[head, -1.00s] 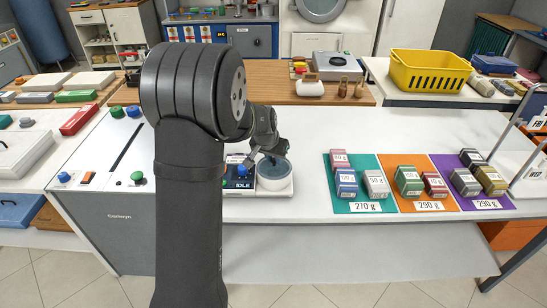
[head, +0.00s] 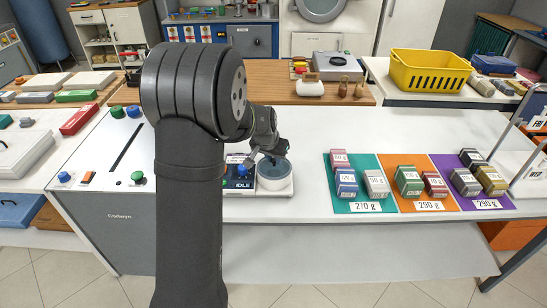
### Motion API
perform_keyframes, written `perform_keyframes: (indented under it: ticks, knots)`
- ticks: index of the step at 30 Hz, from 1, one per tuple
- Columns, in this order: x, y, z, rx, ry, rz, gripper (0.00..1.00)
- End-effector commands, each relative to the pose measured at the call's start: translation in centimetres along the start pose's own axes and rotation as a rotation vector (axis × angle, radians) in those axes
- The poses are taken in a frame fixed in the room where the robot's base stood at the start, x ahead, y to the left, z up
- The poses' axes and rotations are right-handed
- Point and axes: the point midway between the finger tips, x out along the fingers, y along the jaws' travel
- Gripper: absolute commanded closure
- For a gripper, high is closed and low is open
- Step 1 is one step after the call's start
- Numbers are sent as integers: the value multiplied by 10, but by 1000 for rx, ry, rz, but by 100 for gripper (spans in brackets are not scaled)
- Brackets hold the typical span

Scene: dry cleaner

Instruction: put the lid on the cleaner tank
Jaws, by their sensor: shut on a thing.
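The cleaner tank (head: 274,185) is a small round grey tub with a dark blue-grey top, on a white base right of a display reading IDLE. My gripper (head: 272,158) is directly over it, pointing down, at or just above the top's far part. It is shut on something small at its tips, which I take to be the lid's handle. The lid cannot be told clearly from the tank's top at this size. Whether the lid is seated or held slightly above the rim cannot be told. My arm hides the area left of the display.
A blue button (head: 242,170) is beside the display (head: 240,184). To the right, labelled boxes stand on a teal mat (head: 358,164), an orange mat (head: 418,190) and a purple mat (head: 480,188). The white counter (head: 308,195) is clear between tank and mats. A yellow basket (head: 430,72) stands behind.

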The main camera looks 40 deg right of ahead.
Motion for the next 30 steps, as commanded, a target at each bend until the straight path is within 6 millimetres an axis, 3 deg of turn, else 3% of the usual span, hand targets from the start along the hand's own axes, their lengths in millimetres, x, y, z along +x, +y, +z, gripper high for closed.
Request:
perform_keyframes:
  ticks: [25, 26, 29, 30]
  knots:
    - [2, 0, 1, 0, 0, 0, 100]
    - [2, 0, 1, 0, 0, 0, 77]
    - [2, 0, 1, 0, 0, 0, 57]
    - [2, 0, 1, 0, 0, 0, 55]
